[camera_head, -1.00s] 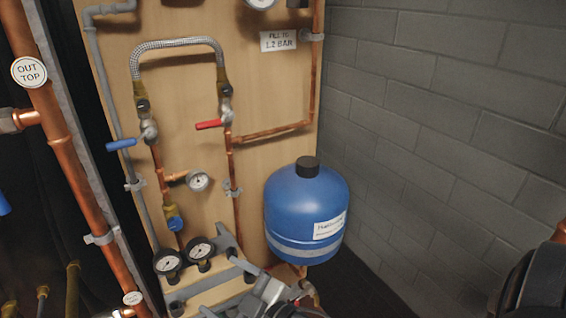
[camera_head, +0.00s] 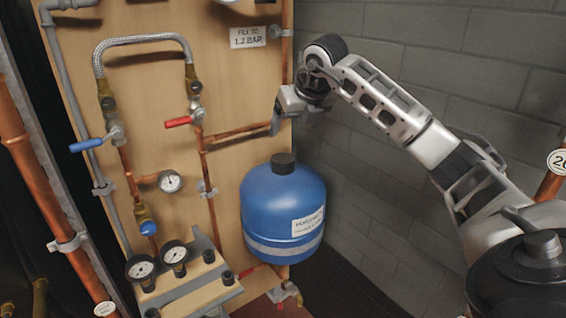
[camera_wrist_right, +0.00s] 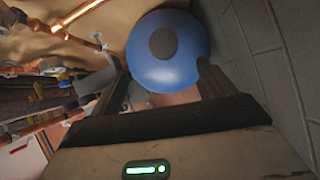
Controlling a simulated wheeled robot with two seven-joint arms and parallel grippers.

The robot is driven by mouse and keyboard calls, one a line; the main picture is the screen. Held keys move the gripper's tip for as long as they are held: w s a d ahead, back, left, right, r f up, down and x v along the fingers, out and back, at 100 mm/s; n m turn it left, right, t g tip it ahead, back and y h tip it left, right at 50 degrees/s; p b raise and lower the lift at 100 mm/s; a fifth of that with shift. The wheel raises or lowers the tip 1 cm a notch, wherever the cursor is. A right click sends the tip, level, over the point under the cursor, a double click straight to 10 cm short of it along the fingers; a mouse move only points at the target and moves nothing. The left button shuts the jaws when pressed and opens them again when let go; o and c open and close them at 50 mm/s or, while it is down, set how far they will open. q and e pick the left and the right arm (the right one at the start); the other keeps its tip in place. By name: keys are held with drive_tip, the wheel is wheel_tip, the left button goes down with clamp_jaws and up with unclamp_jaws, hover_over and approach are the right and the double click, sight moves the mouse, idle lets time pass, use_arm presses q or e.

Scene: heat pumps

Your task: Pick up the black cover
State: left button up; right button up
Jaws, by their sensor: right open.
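The black cover (camera_head: 284,163) is a round cap on top of the blue tank (camera_head: 268,205). In the right wrist view the cover (camera_wrist_right: 163,42) shows from above, centred on the blue dome. My right gripper (camera_head: 277,124) is above the cover and apart from it in the head view. In the right wrist view its two fingers (camera_wrist_right: 160,72) are spread, with nothing between them. The cover lies beyond the fingertips, roughly between them sideways. My left gripper is not in view.
A wooden board (camera_head: 160,100) carries copper pipes, a red lever (camera_head: 178,122), a blue lever (camera_head: 87,145) and gauges left of the tank. A copper pipe (camera_head: 238,132) runs close by my right gripper. A grey block wall (camera_head: 420,60) stands at the right.

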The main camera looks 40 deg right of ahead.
approach(283, 158)
drive_tip(key=x, duration=0.4)
drive_tip(key=shift+w+a+f, duration=0.1)
drive_tip(key=shift+w+f, duration=0.1)
drive_tip(key=shift+w, duration=0.3)
drive_tip(key=shift+s+p+x, duration=0.15)
drive_tip(key=shift+p+x, duration=0.1)
drive_tip(key=shift+x, duration=1.1)
drive_tip(key=shift+s+p+x, duration=0.15)
drive_tip(key=shift+p+x, duration=0.05)
drive_tip(key=shift+x, duration=1.15)
drive_tip(key=shift+f, duration=0.15)
drive_tip(key=shift+c, duration=0.3)
drive_tip(key=c, duration=1)
